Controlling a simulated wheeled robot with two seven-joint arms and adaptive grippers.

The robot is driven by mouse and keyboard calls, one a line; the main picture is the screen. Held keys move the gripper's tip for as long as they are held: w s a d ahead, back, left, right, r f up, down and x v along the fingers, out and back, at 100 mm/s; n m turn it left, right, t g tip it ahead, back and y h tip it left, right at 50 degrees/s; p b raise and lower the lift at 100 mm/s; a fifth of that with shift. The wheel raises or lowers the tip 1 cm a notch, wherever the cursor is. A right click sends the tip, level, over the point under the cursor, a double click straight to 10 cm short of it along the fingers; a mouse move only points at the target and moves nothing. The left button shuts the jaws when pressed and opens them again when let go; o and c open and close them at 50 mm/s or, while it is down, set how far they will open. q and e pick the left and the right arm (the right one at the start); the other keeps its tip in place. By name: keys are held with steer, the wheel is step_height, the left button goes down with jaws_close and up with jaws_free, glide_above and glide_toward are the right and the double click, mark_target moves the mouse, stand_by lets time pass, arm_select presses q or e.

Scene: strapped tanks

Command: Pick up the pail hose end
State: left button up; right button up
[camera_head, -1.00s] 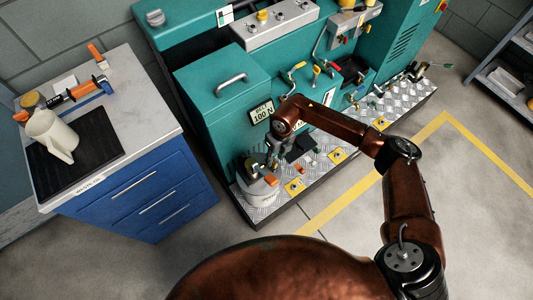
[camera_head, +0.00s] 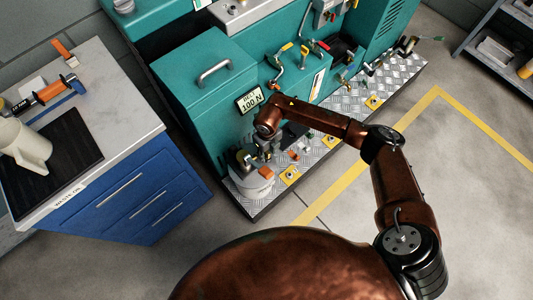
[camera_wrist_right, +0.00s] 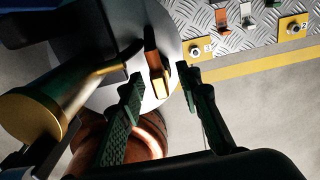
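The pail (camera_head: 252,186) is a pale round container on the metal tread plate, beside the teal cabinet. Its pale top (camera_wrist_right: 108,92) shows in the right wrist view. A brass-coloured cylinder (camera_wrist_right: 32,115) on a dark stem lies at left there; I cannot tell for sure whether it is the hose end. An orange-and-brass piece (camera_wrist_right: 156,72) shows over the pail's rim, between my fingers in the picture. My right gripper (camera_head: 260,154) is over the pail; in the wrist view its dark fingers (camera_wrist_right: 161,76) are apart, with nothing visibly gripped. My left gripper is not in view.
The teal cabinet (camera_head: 205,85) stands close behind my right gripper, with a 100 N sign (camera_head: 249,99). Valves and yellow pads (camera_head: 290,175) line the tread plate (camera_head: 345,108). A blue drawer unit (camera_head: 130,195) bears a cream jug (camera_head: 25,145).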

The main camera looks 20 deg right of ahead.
jaws_close()
stand_by(0.4)
